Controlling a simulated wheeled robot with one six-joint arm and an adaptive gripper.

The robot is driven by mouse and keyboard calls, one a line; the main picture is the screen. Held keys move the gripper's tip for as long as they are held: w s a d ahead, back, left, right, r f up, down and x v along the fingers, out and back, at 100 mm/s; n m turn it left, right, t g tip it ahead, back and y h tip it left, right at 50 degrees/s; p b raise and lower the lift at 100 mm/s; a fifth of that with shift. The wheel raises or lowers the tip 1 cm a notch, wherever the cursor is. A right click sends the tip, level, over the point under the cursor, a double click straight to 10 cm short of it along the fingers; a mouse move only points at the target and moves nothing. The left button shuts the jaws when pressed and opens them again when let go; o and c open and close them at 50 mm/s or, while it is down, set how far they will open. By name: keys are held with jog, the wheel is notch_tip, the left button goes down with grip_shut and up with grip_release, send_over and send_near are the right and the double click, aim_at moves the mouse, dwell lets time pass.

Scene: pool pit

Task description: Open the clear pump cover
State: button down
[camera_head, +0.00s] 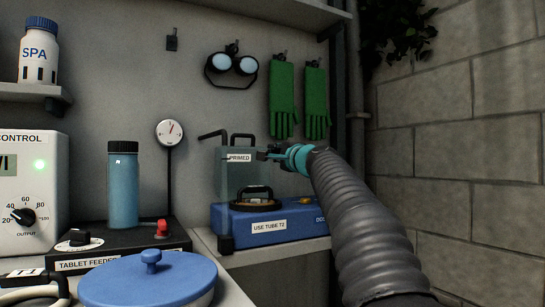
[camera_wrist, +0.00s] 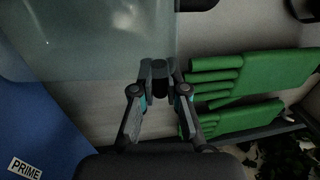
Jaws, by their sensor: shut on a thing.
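The clear pump cover (camera_head: 232,180) is a see-through, greenish panel above the blue pump (camera_head: 283,232) in the head view. It looks raised, but I cannot tell its exact angle. A dark handle frame (camera_head: 243,137) shows at its top, with a "PRIMED" label below. My gripper (camera_head: 266,154) is at the cover's upper right edge. In the wrist view the cover (camera_wrist: 95,50) fills the upper left, and my gripper (camera_wrist: 160,80) is closed at its edge. A round dark-rimmed part (camera_head: 256,200) shows on the pump.
Green gloves (camera_head: 283,100) and goggles (camera_head: 231,66) hang on the wall behind. A blue bottle (camera_head: 123,185) stands on the tablet feeder (camera_head: 125,245) at left. A round blue lid (camera_head: 150,280) is in front. A block wall (camera_head: 460,150) bounds the right.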

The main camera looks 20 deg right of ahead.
jog(key=c, duration=1.2)
grip_release()
jog(key=shift+s, duration=0.1)
jog(key=v, duration=1.1)
jog(key=shift+s+d+f, duration=0.1)
jog(key=shift+s, duration=0.25)
